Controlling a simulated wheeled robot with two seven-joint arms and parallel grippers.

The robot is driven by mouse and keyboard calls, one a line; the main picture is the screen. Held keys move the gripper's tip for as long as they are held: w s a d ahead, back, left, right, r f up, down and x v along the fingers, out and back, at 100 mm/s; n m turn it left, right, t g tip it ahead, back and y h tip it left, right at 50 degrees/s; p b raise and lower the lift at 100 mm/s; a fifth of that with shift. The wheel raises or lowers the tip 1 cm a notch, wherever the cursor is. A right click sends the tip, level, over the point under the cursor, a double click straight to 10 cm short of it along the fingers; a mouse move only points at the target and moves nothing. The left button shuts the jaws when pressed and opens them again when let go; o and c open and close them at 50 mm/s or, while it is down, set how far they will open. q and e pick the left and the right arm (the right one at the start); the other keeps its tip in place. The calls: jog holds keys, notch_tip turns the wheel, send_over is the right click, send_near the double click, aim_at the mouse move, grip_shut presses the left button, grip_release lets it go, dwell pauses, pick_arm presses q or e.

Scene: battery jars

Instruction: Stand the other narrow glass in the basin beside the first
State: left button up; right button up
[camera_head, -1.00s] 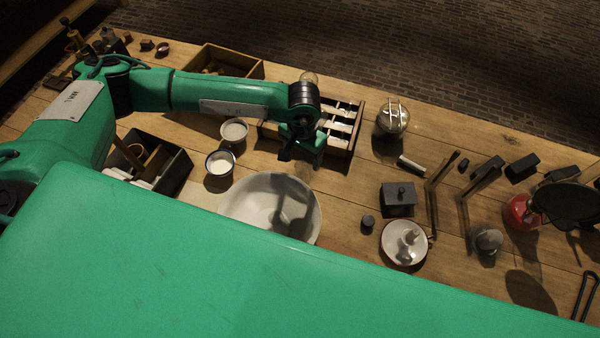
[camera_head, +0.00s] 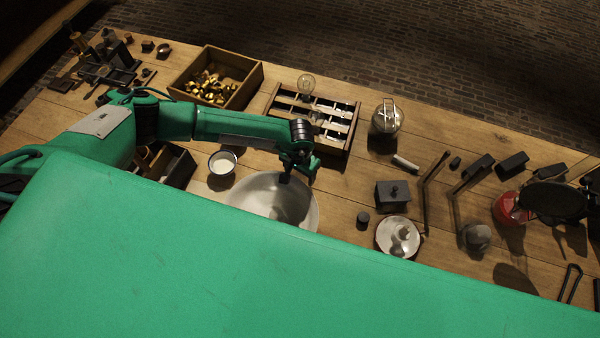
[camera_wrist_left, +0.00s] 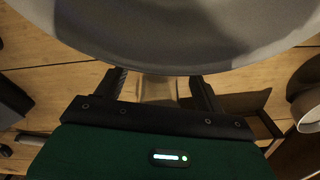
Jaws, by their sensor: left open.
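The wide pale basin (camera_head: 307,215) stands at the middle of the bench, its near side hidden by my green body. My left gripper (camera_head: 298,174) is at the basin's far rim. In the left wrist view the basin (camera_wrist_left: 230,55) fills the top, and the open fingers of my left gripper (camera_wrist_left: 160,88) are spread below its rim. A small pale shape (camera_wrist_left: 157,90) shows between them; I cannot tell whether it is a narrow glass. No narrow glass can be made out inside the basin. My right gripper is out of view.
A slotted wooden tray (camera_head: 354,130) is just behind the gripper, with a bulb (camera_head: 305,84) at its far edge. A cup of white contents (camera_head: 222,162) stands left of the basin.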

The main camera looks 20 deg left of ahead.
pick_arm(q)
jog(key=c, duration=1.3)
jog(key=shift+r, duration=0.1)
jog(key=shift+w+r, duration=0.1)
jog(key=shift+r, duration=0.35)
notch_tip(320, 180, up, 18)
jog(key=b, duration=0.6)
jog(key=s+a+r+n, duration=0.2)
jog(key=s+a+n, duration=0.1)
jog(key=a, duration=0.3)
jog(key=shift+s+a+r, duration=0.35)
jog(key=shift+s, duration=0.4)
